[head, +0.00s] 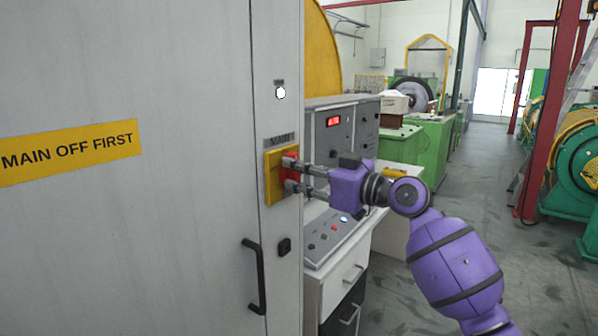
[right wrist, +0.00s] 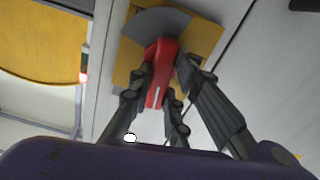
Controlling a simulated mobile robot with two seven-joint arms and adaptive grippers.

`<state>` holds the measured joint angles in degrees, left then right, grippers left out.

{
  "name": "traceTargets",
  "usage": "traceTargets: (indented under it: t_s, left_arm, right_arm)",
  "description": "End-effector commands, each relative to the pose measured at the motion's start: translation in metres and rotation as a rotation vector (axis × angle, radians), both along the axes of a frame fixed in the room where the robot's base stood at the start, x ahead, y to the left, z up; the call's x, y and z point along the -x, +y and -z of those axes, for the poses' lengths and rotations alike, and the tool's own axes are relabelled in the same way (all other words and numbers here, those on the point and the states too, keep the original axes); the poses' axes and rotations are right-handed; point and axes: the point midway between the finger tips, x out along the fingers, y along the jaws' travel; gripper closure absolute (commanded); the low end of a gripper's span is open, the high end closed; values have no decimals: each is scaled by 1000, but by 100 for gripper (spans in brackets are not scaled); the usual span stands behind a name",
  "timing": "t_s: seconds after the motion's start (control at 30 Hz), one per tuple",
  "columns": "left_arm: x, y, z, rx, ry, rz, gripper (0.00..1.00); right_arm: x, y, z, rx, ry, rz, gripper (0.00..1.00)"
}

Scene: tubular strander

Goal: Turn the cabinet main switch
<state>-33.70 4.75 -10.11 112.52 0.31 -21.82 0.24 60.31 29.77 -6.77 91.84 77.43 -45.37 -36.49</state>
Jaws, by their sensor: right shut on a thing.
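The main switch is a red handle (head: 291,168) on a yellow plate (head: 269,180), on the front of the grey cabinet (head: 200,230) under a label reading MAIN. My right gripper (head: 290,174) is at the switch, its fingers on either side of the red handle. In the right wrist view the red handle (right wrist: 161,68) stands between the fingers, with a grey disc (right wrist: 150,24) and the yellow plate (right wrist: 207,38) behind it. The gripper is shut on the handle. The fingers partly hide the handle in the head view. My left gripper is not in view.
A yellow sign (head: 70,153) reads MAIN OFF FIRST. A black door handle (head: 254,275) and a small black latch (head: 284,247) sit below the switch. A control desk (head: 335,240) with buttons stands just right of the cabinet. Open floor (head: 390,300) lies to the right.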

Motion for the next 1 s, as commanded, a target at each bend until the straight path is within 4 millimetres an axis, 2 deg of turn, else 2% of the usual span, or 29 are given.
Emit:
traceTargets:
  t_s: [0.33, 0.87, 0.9, 1.0]
  left_arm:
    - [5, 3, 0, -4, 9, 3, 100]
    - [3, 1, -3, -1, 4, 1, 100]
    - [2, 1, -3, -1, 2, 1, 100]
    - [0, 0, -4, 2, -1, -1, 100]
  right_arm:
    - [-1, -1, -1, -83, 113, 0, 100]
    - [-2, -1, 0, -100, 135, 0, 100]
    - [-2, -1, 0, -100, 135, 0, 82]
    - [-2, -2, 0, -99, 135, 0, 68]
